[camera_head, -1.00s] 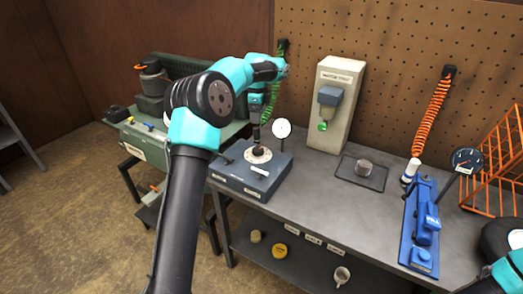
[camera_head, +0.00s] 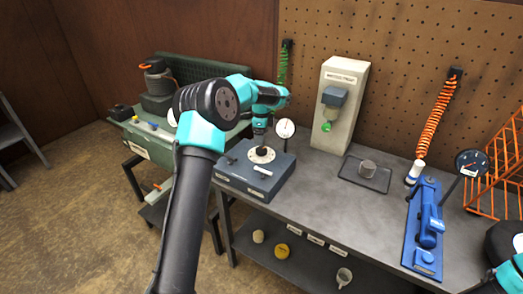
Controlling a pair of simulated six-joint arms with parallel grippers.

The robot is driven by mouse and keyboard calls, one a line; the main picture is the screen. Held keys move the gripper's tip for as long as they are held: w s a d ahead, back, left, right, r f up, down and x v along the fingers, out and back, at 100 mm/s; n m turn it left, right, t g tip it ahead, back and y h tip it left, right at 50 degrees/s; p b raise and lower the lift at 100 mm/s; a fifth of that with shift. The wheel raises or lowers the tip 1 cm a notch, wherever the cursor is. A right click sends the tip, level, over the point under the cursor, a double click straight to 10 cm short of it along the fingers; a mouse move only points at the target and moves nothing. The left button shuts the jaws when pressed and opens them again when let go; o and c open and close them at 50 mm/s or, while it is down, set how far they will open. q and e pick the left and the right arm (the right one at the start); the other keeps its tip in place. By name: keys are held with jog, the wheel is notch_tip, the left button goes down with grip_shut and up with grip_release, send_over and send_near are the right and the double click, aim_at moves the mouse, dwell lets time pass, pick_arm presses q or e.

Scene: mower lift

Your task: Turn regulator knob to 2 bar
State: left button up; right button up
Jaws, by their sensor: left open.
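The regulator is a blue-grey box (camera_head: 232,177) on the near left part of the bench, with a pale round dial plate (camera_head: 270,157) on top. A dark knob (camera_head: 263,151) stands at the middle of the plate. A small white-faced gauge (camera_head: 285,128) stands behind it; its reading is too small to tell. My left gripper (camera_head: 260,138) points down right over the knob and is open. Its fingertips are small and dark here, and I cannot tell whether they touch the knob. My right gripper is out of view; only part of that arm shows at the lower right edge.
A beige unit (camera_head: 345,85) with a green-tipped part stands behind the regulator. A blue tool (camera_head: 428,225), a dark gauge (camera_head: 470,162) and an orange rack (camera_head: 508,150) are at the right. The bench middle is clear.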

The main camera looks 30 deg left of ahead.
aim_at(262, 149)
pick_arm(q)
notch_tip(262, 149, down, 8)
jog(key=shift+r, duration=0.15)
dwell(0.3)
jog(key=c, duration=0.9)
